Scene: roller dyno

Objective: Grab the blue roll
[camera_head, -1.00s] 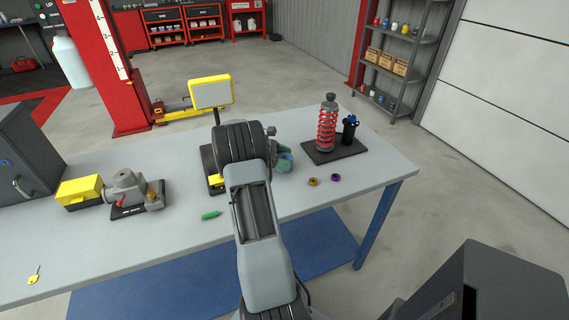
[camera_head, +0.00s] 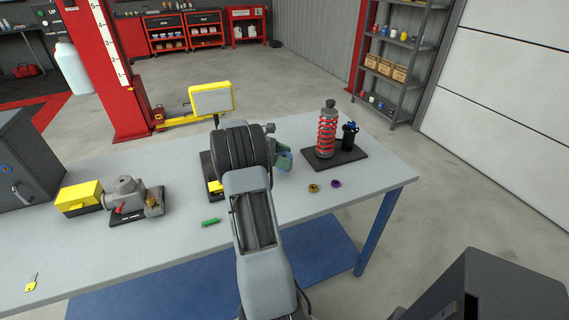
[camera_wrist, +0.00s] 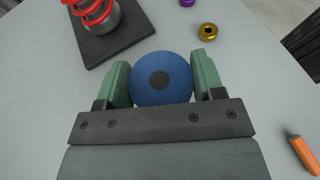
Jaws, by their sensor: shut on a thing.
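The blue roll (camera_wrist: 178,68) shows in the wrist view as a round blue end with a dark centre. It sits between the two green fingers of my gripper (camera_wrist: 161,84), which are shut on it. In the head view my gripper (camera_head: 284,158) is just above the table, right of the yellow-screened stand, partly hidden by my own arm. The roll is small and mostly hidden there, so I cannot tell it apart clearly from the fingers.
A red coil spring unit (camera_head: 326,132) on a dark plate stands right of my gripper. A gold ring (camera_head: 313,188) and a purple ring (camera_head: 335,183) lie in front of it. A green cylinder (camera_head: 210,222) lies to the left.

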